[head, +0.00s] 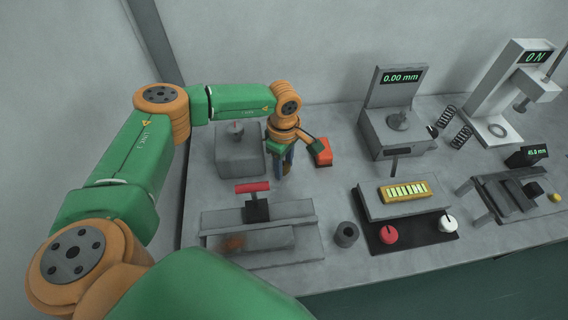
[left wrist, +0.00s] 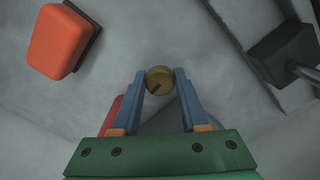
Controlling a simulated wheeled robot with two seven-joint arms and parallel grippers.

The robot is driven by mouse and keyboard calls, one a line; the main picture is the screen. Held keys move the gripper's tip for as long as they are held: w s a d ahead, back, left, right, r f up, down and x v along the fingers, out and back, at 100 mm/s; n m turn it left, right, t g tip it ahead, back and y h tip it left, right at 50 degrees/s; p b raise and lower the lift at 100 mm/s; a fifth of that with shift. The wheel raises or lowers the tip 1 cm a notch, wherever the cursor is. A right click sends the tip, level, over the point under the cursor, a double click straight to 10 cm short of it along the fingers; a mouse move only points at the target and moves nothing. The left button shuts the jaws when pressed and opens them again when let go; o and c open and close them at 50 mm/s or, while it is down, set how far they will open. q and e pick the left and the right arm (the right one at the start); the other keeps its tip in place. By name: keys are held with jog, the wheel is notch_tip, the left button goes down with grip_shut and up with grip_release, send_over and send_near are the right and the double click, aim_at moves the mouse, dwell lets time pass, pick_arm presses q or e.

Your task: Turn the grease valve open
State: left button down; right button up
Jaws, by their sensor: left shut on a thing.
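In the left wrist view a round brass knob (left wrist: 159,76) with a dark mark across its lower part sits between the blue fingers of my left gripper (left wrist: 160,82). I take it to be the grease valve. The fingers are shut on its sides. In the head view my left gripper (head: 285,162) points down at the bench, left of an orange-red block, and hides the knob there. My right gripper is not in view.
The orange-red block (head: 321,152) stands close right of my gripper. A grey box (head: 237,160) is to the left. A red-handled fixture (head: 258,212) is in front. A gauge stand (head: 397,120) and a black panel with knobs (head: 420,234) are to the right.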

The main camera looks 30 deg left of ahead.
pick_arm(q)
jog(key=n, duration=0.4)
jog(key=shift+n+b, duration=0.35)
jog(key=shift+n, duration=0.05)
jog(key=n, duration=0.4)
jog(key=shift+b, duration=0.3)
jog(key=n, duration=0.4)
jog(key=shift+n, duration=2.3)
jog(key=shift+c, duration=2.1)
grip_release()
